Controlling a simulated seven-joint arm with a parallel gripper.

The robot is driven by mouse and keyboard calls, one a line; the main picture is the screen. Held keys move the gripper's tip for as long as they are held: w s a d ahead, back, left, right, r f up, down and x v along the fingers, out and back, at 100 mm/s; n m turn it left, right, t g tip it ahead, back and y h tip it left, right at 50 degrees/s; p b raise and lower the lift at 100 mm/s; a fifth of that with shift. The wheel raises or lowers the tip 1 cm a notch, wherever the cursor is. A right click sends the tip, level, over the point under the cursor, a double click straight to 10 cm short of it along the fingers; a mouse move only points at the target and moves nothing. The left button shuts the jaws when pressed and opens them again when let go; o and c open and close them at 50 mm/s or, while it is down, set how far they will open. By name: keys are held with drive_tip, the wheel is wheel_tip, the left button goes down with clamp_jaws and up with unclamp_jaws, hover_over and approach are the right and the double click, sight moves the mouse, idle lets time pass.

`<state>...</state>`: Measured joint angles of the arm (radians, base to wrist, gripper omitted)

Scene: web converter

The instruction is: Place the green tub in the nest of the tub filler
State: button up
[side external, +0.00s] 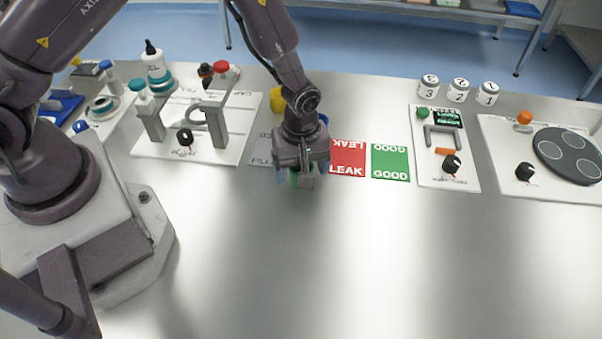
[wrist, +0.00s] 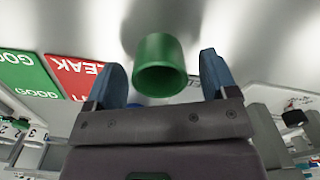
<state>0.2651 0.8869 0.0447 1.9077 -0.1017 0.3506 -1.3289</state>
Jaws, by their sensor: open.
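The green tub shows in the wrist view (wrist: 160,62) with its open round mouth facing the camera. It lies between the two blue fingers of my gripper (wrist: 161,66), with a visible gap on either side. In the side external view my gripper (side external: 302,173) points down over the tub, which is mostly hidden; a bit of green (side external: 293,178) shows between the fingers. My gripper is open. A pale panel with partly covered lettering (side external: 260,160) lies just behind my gripper; it may be the tub filler. Its nest is hidden by my arm.
A yellow part (side external: 277,98) and a blue part (side external: 323,118) stand behind my wrist. Red LEAK (side external: 348,160) and green GOOD (side external: 390,162) mats lie to the right. A capping station (side external: 225,150) stands left. The front table is clear.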

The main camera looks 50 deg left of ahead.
drive_tip(key=shift+f, duration=0.15)
drive_tip(key=c, duration=1)
drive_tip(key=shift+c, duration=0.3)
